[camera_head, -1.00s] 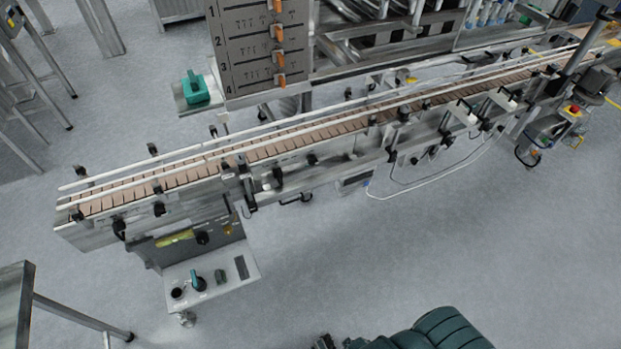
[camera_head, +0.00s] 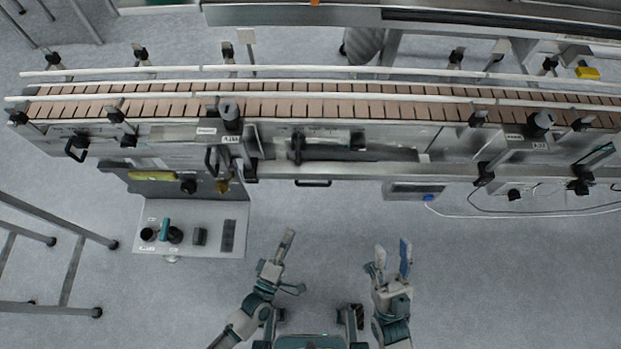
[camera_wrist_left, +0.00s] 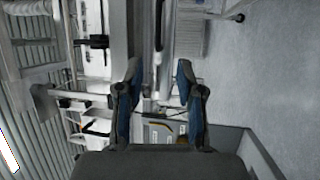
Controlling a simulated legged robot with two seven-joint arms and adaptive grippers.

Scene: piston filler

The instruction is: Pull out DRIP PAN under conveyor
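The drip pan (camera_head: 345,171) looks like the long metal tray front under the middle of the conveyor (camera_head: 330,107). A dark handle (camera_head: 313,184) sticks out from its front edge. The pan seems pushed in, and most of it is hidden beneath the belt. My left gripper (camera_head: 297,260) is in front of the handle, apart from it, with its fingers spread and empty. In the left wrist view the left gripper (camera_wrist_left: 159,68) also shows two blue-padded fingers apart with nothing between them. My right gripper (camera_head: 392,246) is open and empty, to the right of the handle.
A control box (camera_head: 190,228) with knobs juts out at left, near my left arm. A small panel (camera_head: 414,190) hangs under the conveyor at right, with a pale hose (camera_head: 500,215) running from it. The floor in front of the conveyor is mostly clear.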

